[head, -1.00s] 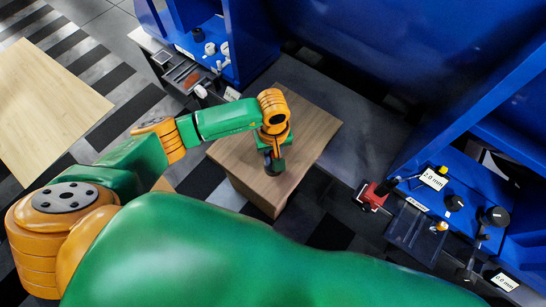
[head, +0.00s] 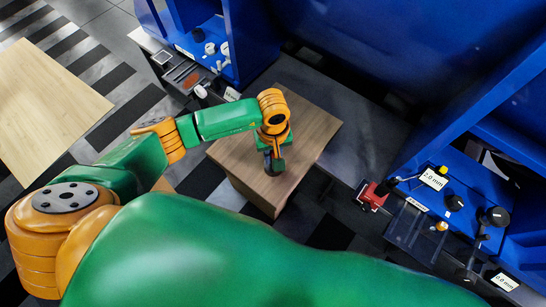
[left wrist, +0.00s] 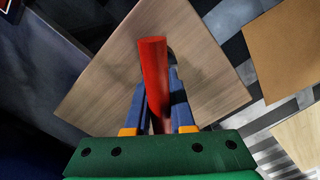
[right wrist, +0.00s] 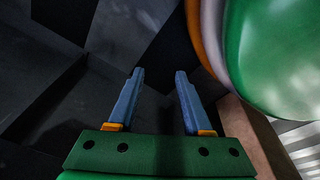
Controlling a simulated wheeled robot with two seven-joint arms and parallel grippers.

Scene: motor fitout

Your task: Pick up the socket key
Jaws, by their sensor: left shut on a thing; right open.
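The socket key appears as a thick red bar (left wrist: 154,70) in the left wrist view, between the blue fingers of my left gripper (left wrist: 160,95). The fingers are shut on it. Its lower part is hidden between the fingers, and its far end points over the wooden table. In the head view my left gripper (head: 273,163) hangs low over the same table, and the key cannot be made out clearly there. My right gripper (right wrist: 160,82) shows only in its wrist view, open, with nothing between its blue fingers.
The wooden table (head: 228,153) has a bare top. Blue machines stand behind and at the right, with knobs (head: 495,216), size labels (head: 433,179) and a red part (head: 372,196). A pale wooden surface (head: 45,105) lies at the far left.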

